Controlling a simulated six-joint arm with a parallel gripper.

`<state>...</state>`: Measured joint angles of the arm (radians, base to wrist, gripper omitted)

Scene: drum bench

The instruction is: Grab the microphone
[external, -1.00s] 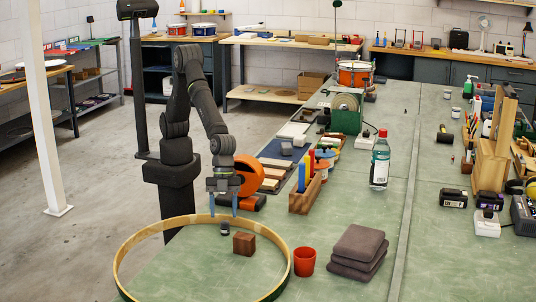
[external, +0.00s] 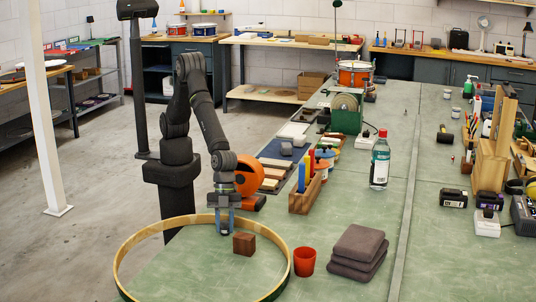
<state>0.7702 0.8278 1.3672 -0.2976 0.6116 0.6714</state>
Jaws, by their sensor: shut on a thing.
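My gripper (external: 224,230) points down inside a large wooden hoop (external: 123,255) on the green bench. Its blue fingers are close together, shut on the small dark microphone at bench level. The fingers hide nearly all of the microphone, so its tilt cannot be told.
A brown wooden block (external: 244,244) stands just right of my fingers, inside the hoop. A red cup (external: 304,262) and folded dark cloths (external: 357,252) are right of the hoop. An orange round thing (external: 251,174) and a wooden holder (external: 306,196) stand behind. The hoop's front is clear.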

